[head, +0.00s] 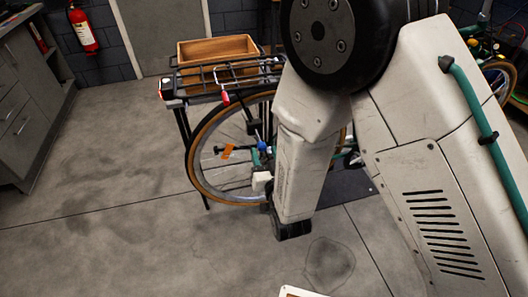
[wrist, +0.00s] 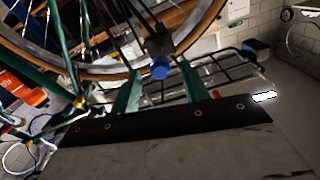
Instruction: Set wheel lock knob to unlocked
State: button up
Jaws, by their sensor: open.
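A blue knob (head: 262,146), which looks like the wheel lock knob, shows by the bicycle wheel (head: 196,174) in the head view, just left of my arm. In the wrist view the blue knob (wrist: 160,69) sits on a dark mount, near the tan-edged wheel (wrist: 105,73). My gripper (wrist: 158,78) has two green fingers standing apart on a black plate. The knob appears between and beyond the fingertips, with nothing held. I cannot tell the knob's setting or its exact distance from the fingers. My gripper is not clearly visible in the head view, where my arm covers part of the wheel.
A black rack (head: 185,80) carries a wooden box (head: 218,48) above the wheel. The rack (wrist: 222,82) also shows beyond the fingers in the wrist view. Grey drawers (head: 22,105) stand at left, with a fire extinguisher (head: 83,30) behind. The left floor is clear.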

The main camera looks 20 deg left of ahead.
jog(key=v, duration=0.6)
jog(key=shift+s+d, duration=0.15)
jog(key=shift+s, duration=0.1)
jog(key=s+d+f+n+g+h, duration=0.1)
jog(key=s+d+f+g+h, duration=0.15)
jog(key=f+g, duration=0.25)
jog(key=s+d+f+g+h, duration=0.2)
jog(key=f+g+h, duration=0.1)
jog(key=f+g, duration=0.2)
jog(key=s+d+r+m+g+h, duration=0.1)
jog(key=s+d+r, duration=0.3)
jog(key=d+r, duration=0.7)
jog(key=s+d+r+m+g+h, duration=0.1)
jog(key=s+d+r, duration=0.3)
jog(key=d+r, duration=0.7)
jog(key=s+d+r+m+g+h, duration=0.1)
jog(key=s+d+r+m+g, duration=0.1)
jog(key=d+r, duration=0.9)
jog(key=s+r+m, duration=0.1)
jog(key=s, duration=0.1)
jog(key=shift+s+d+h, duration=0.15)
jog(key=shift+s+h, duration=0.1)
jog(key=shift+h, duration=0.1)
